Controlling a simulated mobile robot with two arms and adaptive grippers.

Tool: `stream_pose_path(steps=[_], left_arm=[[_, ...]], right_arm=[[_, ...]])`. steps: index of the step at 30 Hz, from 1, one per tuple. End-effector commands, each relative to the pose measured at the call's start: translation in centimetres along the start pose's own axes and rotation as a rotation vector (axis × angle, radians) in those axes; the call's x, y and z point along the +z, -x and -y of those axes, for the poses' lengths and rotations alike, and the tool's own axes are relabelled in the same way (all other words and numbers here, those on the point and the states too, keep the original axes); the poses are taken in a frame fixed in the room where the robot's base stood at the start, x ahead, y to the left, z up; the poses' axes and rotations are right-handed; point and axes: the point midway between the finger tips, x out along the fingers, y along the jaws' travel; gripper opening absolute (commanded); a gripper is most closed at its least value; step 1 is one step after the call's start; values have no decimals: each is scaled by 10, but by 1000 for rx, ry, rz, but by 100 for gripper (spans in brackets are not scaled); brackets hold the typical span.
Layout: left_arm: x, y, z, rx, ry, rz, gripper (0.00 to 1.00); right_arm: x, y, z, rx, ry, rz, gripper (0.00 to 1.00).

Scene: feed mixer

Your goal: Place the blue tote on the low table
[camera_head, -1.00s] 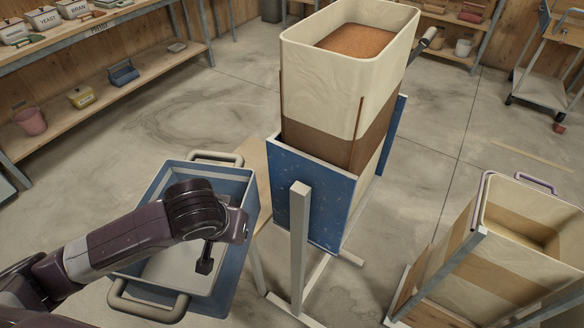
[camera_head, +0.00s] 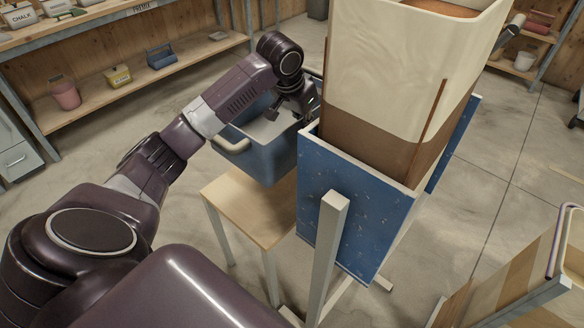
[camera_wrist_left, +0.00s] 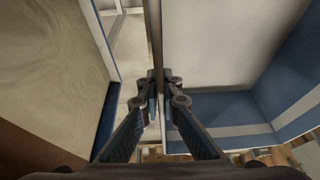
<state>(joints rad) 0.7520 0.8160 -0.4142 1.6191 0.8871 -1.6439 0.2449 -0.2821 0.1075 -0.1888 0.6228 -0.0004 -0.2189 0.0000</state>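The blue tote (camera_head: 262,158), with pale handles, is in the middle of the head view, left of the hopper. Its pale inside and blue wall (camera_wrist_left: 287,92) fill the right of the left wrist view. My left gripper (camera_wrist_left: 158,76) is shut on the tote's thin side wall; in the head view the arm partly hides the grip. The low wooden table (camera_head: 240,208) stands in front of and below the tote. The tote overlaps its far part in the picture; I cannot tell whether they touch. My right gripper is out of view.
The tall cream and brown hopper (camera_head: 410,80) in its blue frame (camera_head: 345,205) stands close to the right of the tote and table. A wooden shelf (camera_head: 120,95) with small bins runs along the back left. A second container (camera_head: 530,270) stands at the lower right.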

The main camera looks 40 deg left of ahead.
Motion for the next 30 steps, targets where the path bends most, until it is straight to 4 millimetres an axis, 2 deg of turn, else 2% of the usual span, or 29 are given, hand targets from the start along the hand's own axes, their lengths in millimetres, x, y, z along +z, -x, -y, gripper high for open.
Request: stream_pose_path(steps=[1,6,9,18,26,30], left_arm=[[0,-4,2,-1,-1,0,0],[15,-36,2,1,-3,5,0],[25,-60,1,0,-2,5,0],[51,-124,0,-1,-2,1,0],[59,-146,0,-1,-4,-2,0],[67,-165,-1,0,-3,1,0]], right_arm=[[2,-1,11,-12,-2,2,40],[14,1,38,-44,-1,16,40],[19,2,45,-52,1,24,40],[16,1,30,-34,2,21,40],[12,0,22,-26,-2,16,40],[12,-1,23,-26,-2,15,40]])
